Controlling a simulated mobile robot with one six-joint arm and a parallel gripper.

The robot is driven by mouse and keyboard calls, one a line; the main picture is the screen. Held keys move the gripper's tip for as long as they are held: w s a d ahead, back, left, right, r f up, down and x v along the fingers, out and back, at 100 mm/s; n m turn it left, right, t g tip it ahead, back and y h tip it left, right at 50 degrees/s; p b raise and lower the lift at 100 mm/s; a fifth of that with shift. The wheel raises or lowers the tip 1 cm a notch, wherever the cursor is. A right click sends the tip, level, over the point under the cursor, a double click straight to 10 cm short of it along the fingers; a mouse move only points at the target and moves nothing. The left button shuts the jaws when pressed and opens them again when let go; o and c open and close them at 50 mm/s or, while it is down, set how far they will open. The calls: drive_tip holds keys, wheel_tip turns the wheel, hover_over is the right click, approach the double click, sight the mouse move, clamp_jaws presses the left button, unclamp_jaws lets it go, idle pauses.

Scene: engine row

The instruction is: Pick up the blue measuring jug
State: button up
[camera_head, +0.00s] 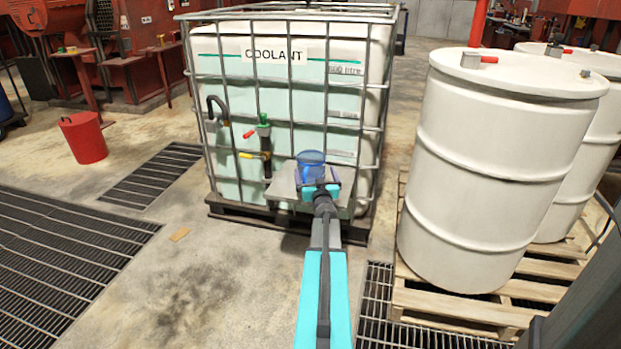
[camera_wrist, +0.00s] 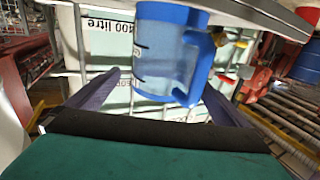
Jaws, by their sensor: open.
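The blue measuring jug (camera_head: 311,160) stands on a small grey shelf (camera_head: 281,190) at the front of the coolant tank. In the wrist view the translucent jug (camera_wrist: 165,50) fills the upper middle, with its blue handle (camera_wrist: 200,65) to the right. My gripper (camera_head: 317,178) is at the shelf, close to the near side of the jug. Its jaws are open and empty, and in the wrist view the two fingers (camera_wrist: 162,88) point towards the jug, one to each side. I cannot tell how far the jug reaches between them.
The caged coolant tank (camera_head: 290,100) rises right behind the shelf, with a valve (camera_head: 265,140) with red and yellow handles left of it. White drums (camera_head: 500,170) on a wooden pallet (camera_head: 440,305) stand to the right. A red bucket (camera_head: 83,138) is far left. Floor at left is open.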

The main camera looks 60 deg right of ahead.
drive_tip(key=shift+w+d, duration=0.35)
drive_tip(key=shift+d, duration=0.05)
drive_tip(key=shift+w+b+x, duration=0.2)
drive_tip(key=shift+b+x, duration=0.45)
drive_tip(key=shift+x, duration=1.8)
drive_tip(key=shift+a, duration=0.1)
drive_tip(key=shift+w, duration=0.1)
drive_tip(key=c, duration=1.1)
